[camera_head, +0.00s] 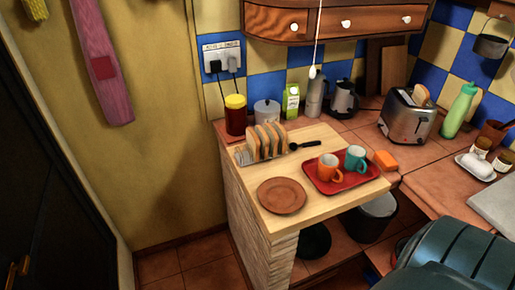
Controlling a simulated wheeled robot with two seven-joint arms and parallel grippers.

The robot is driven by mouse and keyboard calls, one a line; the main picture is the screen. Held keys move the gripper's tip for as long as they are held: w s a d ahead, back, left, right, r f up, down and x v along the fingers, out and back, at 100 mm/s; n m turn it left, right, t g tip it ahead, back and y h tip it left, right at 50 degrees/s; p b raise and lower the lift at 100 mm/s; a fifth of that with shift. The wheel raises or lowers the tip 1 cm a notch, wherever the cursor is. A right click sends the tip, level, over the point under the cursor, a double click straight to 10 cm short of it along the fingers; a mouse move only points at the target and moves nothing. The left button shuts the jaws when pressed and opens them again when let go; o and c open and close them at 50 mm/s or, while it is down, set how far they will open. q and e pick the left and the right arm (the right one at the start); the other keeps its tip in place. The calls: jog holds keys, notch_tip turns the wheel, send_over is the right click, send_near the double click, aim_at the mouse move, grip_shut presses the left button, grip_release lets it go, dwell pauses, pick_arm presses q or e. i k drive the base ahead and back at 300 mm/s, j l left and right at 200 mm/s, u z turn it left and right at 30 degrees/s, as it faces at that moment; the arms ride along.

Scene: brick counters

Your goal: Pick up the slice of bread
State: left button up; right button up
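Several slices of bread (266,141) stand upright in a toast rack (243,158) on the wooden board of the brick counter (318,205). Another slice of bread (420,95) sticks up out of the silver toaster (408,118) at the back right. The lower part of that slice is hidden inside the toaster. Neither of my grippers shows in the head view, so their distance from the bread cannot be seen.
A brown plate (282,195) lies in front of the rack. A red tray (340,184) holds an orange mug (328,167) and a teal mug (355,158). A dark spoon (305,145) lies beside the rack. A red jar (236,115) and a green bottle (459,110) stand farther back.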

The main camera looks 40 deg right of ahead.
aim_at(421, 92)
jog(key=z, duration=2.25)
